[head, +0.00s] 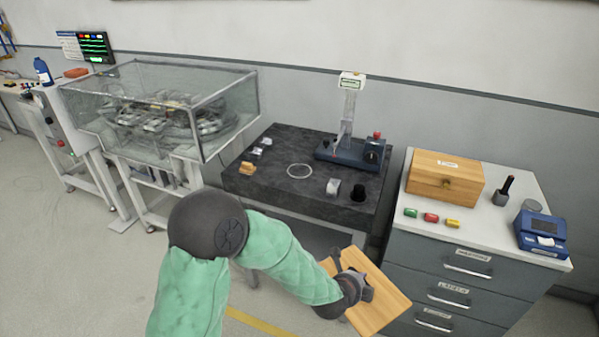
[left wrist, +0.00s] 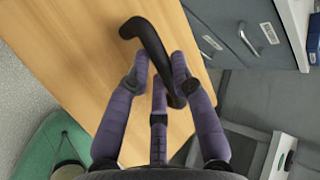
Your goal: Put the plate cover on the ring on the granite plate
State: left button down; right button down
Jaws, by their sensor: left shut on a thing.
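The plate cover (head: 385,308) is a flat wooden board with a dark curved handle, held tilted in front of the drawer cabinet. My left gripper (head: 358,284) is shut on its handle. In the left wrist view the fingers (left wrist: 160,72) close around the black handle (left wrist: 152,42), and the wooden board (left wrist: 70,45) lies beyond them. The granite plate (head: 270,195) is a dark slab on a stand. The ring (head: 300,171), thin and pale, lies flat near its middle. The cover is apart from the plate, to its front right and lower. My right gripper is not in view.
On the granite plate stand a measuring stand (head: 345,150), a black cylinder (head: 358,193), a metal block (head: 333,187) and small blocks at left. The cabinet (head: 450,235) at right carries a wooden box (head: 444,178). A glass-covered machine (head: 160,110) stands at left.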

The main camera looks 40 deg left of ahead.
aim_at(300, 170)
jog(key=j, duration=0.8)
jog(key=k+j, duration=0.1)
jog(key=j, duration=0.7)
